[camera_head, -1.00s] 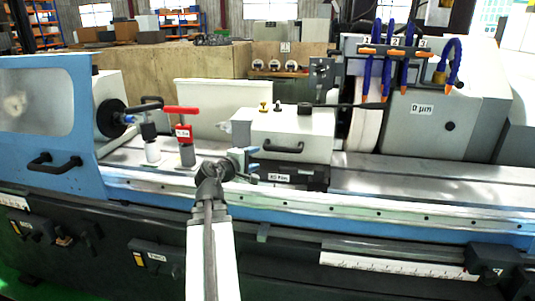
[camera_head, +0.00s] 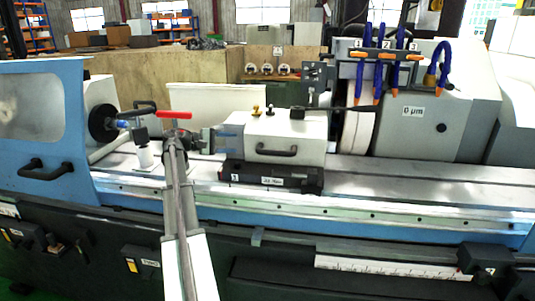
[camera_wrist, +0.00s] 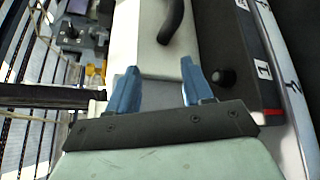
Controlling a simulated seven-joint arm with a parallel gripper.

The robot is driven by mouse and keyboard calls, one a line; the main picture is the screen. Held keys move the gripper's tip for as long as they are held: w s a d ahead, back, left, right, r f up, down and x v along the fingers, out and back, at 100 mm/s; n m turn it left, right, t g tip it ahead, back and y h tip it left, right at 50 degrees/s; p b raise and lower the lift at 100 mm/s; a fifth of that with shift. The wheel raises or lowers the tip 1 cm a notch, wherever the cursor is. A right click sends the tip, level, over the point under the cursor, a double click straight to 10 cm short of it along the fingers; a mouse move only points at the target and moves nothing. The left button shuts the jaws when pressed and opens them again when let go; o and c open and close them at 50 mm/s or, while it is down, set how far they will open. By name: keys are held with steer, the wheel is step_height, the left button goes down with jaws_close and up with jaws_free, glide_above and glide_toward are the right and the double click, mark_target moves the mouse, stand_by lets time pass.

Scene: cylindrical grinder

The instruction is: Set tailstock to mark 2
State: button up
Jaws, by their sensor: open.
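The tailstock (camera_head: 308,131) is a white box with a black front handle (camera_head: 276,151) on a black base, mid-machine on the rails. In the wrist view its white housing (camera_wrist: 142,42) and black handle (camera_wrist: 172,22) lie ahead of my fingers.
A grinding wheel (camera_head: 357,132) with blue hoses (camera_head: 379,80) is at right. The rails right of the tailstock (camera_head: 420,176) are clear. A black knob (camera_wrist: 222,78) is close by the right finger.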

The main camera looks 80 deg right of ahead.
mark_target(267, 153)
steer(key=s+f+y, duration=0.1)
steer(key=s, duration=0.3)
steer(key=s+f+m+g+y, duration=0.1)
steer(key=s, duration=0.4)
steer(key=s+f+y, duration=0.1)
steer(key=s, duration=0.4)
steer(key=shift+s+d, duration=0.25)
steer(key=shift+d, duration=0.1)
steer(key=shift+c, duration=0.4)
jaws_close()
steer(key=shift+f, duration=0.1)
